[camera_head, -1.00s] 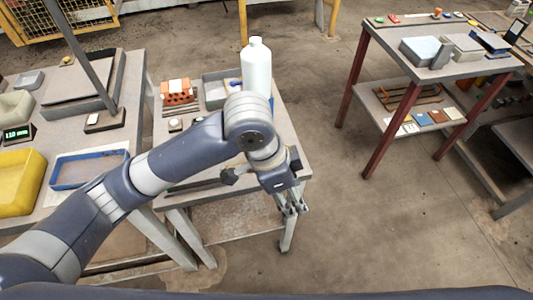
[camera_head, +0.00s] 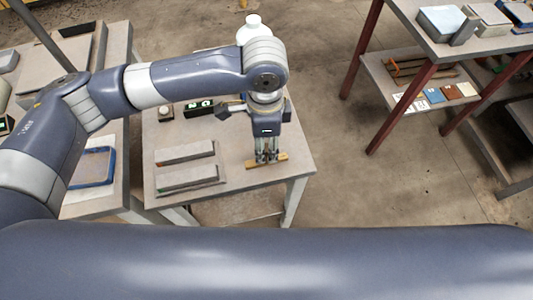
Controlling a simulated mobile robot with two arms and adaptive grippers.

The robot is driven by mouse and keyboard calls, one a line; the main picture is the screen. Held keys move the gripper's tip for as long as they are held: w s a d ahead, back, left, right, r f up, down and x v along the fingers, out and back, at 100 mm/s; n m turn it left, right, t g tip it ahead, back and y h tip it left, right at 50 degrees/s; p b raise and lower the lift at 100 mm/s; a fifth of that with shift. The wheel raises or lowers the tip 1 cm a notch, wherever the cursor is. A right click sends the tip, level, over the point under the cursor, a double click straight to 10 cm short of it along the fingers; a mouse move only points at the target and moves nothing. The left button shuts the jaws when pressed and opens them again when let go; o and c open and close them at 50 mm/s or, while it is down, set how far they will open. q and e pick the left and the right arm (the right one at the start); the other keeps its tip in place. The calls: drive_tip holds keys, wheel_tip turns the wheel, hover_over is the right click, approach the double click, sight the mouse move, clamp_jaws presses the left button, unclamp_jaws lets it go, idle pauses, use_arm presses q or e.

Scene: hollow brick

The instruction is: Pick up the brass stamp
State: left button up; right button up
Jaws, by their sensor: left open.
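A brass-coloured bar with a low middle, which looks like the brass stamp (camera_head: 281,158), lies near the right edge of the small grey table (camera_head: 225,128). My left gripper (camera_head: 267,158) points down directly over it, with open fingers at its middle. The fingers hide the middle part of the bar, and I cannot tell whether they touch it. My right gripper is not in view.
Two long grey blocks (camera_head: 186,178) lie left of the stamp on the same table. A blue-rimmed tray (camera_head: 92,166) is on the left table. A red-legged shelf table (camera_head: 374,72) stands right; floor lies between.

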sight(266, 147)
use_arm(q)
wheel_tip(266, 147, down, 4)
drive_tip(key=shift+d+r+p, duration=0.1)
drive_tip(key=shift+p, duration=0.2)
drive_tip(key=shift+f, duration=0.55)
drive_tip(key=c, duration=0.3)
clamp_jaws()
drive_tip(key=shift+r, duration=0.1)
drive_tip(key=shift+w+r, duration=0.1)
drive_tip(key=shift+r, duration=0.35)
drive_tip(key=shift+s+r+b, duration=0.2)
drive_tip(key=shift+s+r, duration=0.1)
drive_tip(key=shift+r, duration=0.35)
drive_tip(key=shift+s+r+b, duration=0.2)
drive_tip(key=shift+s+r, duration=0.05)
drive_tip(key=shift+r, duration=0.35)
drive_tip(key=s+r+b, duration=0.1)
drive_tip(key=s, duration=1.4)
drive_tip(key=shift+r, duration=0.25)
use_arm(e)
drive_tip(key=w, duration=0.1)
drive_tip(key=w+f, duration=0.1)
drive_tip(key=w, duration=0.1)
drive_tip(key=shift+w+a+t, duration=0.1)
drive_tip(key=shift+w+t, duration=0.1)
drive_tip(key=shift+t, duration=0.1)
